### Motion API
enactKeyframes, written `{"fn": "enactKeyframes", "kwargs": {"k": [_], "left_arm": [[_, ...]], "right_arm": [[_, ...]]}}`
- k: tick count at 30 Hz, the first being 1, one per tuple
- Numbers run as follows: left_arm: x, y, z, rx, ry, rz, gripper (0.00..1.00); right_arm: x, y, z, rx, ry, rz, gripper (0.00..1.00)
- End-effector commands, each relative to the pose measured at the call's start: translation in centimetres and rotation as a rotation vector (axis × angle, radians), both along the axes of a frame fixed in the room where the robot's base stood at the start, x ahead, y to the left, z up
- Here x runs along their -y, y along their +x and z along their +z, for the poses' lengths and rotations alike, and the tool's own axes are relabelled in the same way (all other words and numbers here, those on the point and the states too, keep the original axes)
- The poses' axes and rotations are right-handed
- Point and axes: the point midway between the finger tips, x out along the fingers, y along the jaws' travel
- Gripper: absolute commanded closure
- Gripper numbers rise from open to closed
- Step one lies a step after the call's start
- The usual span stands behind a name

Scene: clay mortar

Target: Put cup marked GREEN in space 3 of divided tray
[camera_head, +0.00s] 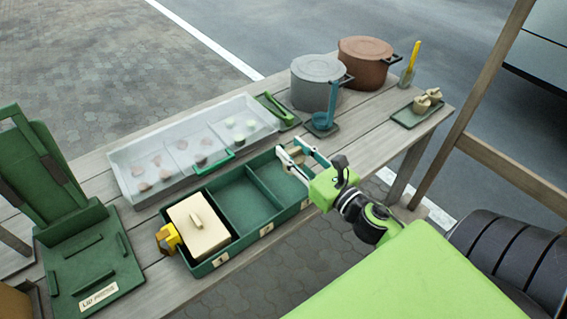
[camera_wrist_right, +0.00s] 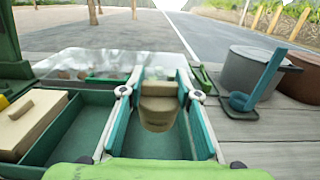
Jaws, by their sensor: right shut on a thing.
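The divided tray (camera_head: 236,175) is green, with three compartments in a row and small pale tags on its front wall. My right gripper (camera_head: 293,152) is over its right-hand compartment. It is shut on a beige cup (camera_wrist_right: 158,106), held upright between the teal fingers in the right wrist view. A faint mark shows on the cup, too small to read. Whether the cup's base touches the tray floor, I cannot tell. The middle compartment is empty. The left compartment holds a cream lidded box (camera_head: 197,224). My left gripper is not in view.
A clear bin (camera_head: 128,160) with several pink and green pieces stands behind the tray. Grey (camera_head: 316,84) and brown (camera_head: 366,62) pots and a blue ladle (camera_head: 332,100) stand toward the back right. A small green tray (camera_head: 408,118) holds beige items. A green stand (camera_head: 80,250) is at left.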

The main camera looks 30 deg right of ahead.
Motion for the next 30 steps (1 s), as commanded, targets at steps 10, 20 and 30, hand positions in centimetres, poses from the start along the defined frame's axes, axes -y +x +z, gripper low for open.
{"fn": "enactKeyframes", "kwargs": {"k": [10,20,30], "left_arm": [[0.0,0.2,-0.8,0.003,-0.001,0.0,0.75],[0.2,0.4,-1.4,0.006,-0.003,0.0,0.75],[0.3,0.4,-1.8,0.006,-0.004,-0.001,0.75]], "right_arm": [[-0.6,3.1,-3.9,0.001,0.0,0.0,1.0],[-0.8,3.4,-7.4,0.0,0.002,0.0,1.0],[-0.8,3.4,-7.9,0.0,0.0,0.001,1.0]]}}
